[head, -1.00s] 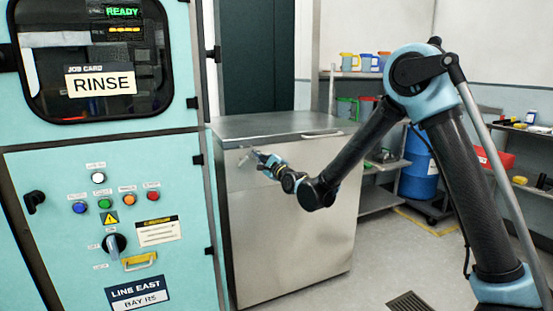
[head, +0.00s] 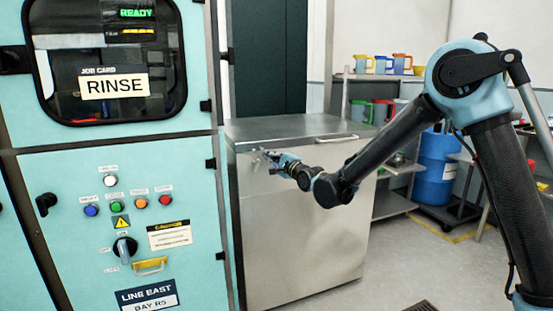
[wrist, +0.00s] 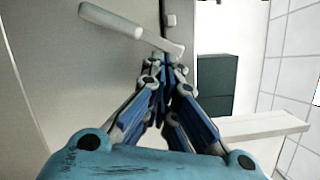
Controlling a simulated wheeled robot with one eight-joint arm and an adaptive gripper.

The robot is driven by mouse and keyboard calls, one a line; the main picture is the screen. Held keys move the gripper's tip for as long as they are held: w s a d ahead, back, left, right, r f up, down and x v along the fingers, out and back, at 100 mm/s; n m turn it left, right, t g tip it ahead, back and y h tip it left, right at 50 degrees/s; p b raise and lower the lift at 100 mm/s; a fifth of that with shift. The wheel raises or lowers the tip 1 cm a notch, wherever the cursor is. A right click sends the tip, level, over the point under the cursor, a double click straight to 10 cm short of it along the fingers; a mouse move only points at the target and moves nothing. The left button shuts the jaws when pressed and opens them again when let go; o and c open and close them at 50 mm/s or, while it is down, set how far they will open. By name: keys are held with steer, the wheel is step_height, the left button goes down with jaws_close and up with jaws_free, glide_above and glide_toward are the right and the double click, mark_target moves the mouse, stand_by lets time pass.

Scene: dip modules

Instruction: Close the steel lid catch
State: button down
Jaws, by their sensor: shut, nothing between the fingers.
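The steel lid catch (wrist: 135,32) shows in the wrist view as a pale lever, slanting from a rounded end at upper left down to the fingertips. In the head view the catch (head: 256,155) is small, high on the front of the steel cabinet (head: 300,225), just below its lid (head: 290,127). My gripper (wrist: 167,66) is shut and empty, its fingertips at the lever's lower right end. I cannot tell whether they touch it. In the head view my gripper (head: 270,158) is just right of the catch and partly hides it.
A teal machine (head: 195,185) with buttons and a rotary switch stands close on the left of the cabinet. A lid handle (head: 337,137) lies on the right. Shelves with jugs (head: 375,65) and a blue drum (head: 436,170) are behind right. The floor in front right is clear.

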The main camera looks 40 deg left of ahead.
steer(key=shift+s+a+r+n+g, duration=0.1)
steer(key=shift+s+r+n+g, duration=0.1)
steer(key=shift+n, duration=0.3)
steer(key=shift+s+a+r+n+g, duration=0.1)
steer(key=shift+r+n, duration=0.1)
steer(key=shift+n, duration=0.3)
steer(key=shift+s+a+r+n+h, duration=0.2)
steer(key=shift+r+n+h, duration=0.1)
steer(key=shift+n, duration=0.6)
stand_by(3.0)
stand_by(0.5)
steer(key=v, duration=1.2)
steer(key=shift+w, duration=0.15)
stand_by(0.6)
steer(key=shift+r, duration=0.1)
